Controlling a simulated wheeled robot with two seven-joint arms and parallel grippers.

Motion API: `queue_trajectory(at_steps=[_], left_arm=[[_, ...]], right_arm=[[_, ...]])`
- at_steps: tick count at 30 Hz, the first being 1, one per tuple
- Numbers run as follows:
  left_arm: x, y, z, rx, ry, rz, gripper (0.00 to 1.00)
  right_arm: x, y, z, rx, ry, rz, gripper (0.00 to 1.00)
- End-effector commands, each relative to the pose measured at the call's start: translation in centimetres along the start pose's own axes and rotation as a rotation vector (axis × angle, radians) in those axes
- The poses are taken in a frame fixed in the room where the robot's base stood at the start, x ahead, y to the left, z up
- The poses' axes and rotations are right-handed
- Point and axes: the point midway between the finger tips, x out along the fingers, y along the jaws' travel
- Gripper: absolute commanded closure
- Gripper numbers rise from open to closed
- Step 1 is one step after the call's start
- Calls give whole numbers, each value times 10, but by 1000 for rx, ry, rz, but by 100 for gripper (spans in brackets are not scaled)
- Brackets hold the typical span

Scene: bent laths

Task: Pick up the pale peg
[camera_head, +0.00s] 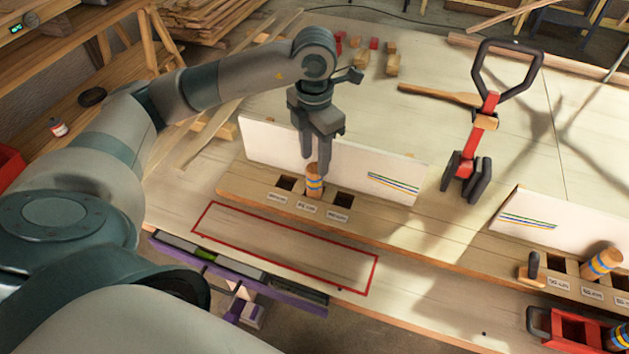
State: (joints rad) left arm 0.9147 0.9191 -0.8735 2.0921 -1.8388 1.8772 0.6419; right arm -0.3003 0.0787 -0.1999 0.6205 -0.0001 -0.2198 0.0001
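A pale wooden peg (313,184) with blue and yellow bands stands upright in the middle hole of a wooden block (240,192) with a white back board. My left gripper (315,166) comes down from above, its fingers at the peg's top. The fingers are apart, but I cannot tell whether they touch the peg. At the right, a second banded peg (601,263) leans in another block (510,246), with a short dark peg (533,266) beside it. My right gripper is not in view.
Square holes (343,200) flank the peg. A red outlined area (290,246) on the bench is empty. A red tool with a black loop handle (483,125) stands to the right. A red caddy (567,328) holding a darker banded peg (618,338) is at the lower right.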

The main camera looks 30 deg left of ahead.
Motion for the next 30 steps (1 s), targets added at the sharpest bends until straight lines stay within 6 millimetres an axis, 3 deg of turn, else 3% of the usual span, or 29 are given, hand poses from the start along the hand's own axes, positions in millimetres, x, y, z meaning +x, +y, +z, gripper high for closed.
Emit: queue_trajectory(at_steps=[12, 27, 30], left_arm=[[47, 0, -1, 0, 3, 1, 60], [50, 0, -1, 1, 1, 1, 60], [49, 0, -1, 1, 1, 1, 82]], right_arm=[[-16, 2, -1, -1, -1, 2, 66], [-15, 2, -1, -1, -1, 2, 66], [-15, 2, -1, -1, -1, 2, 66]])
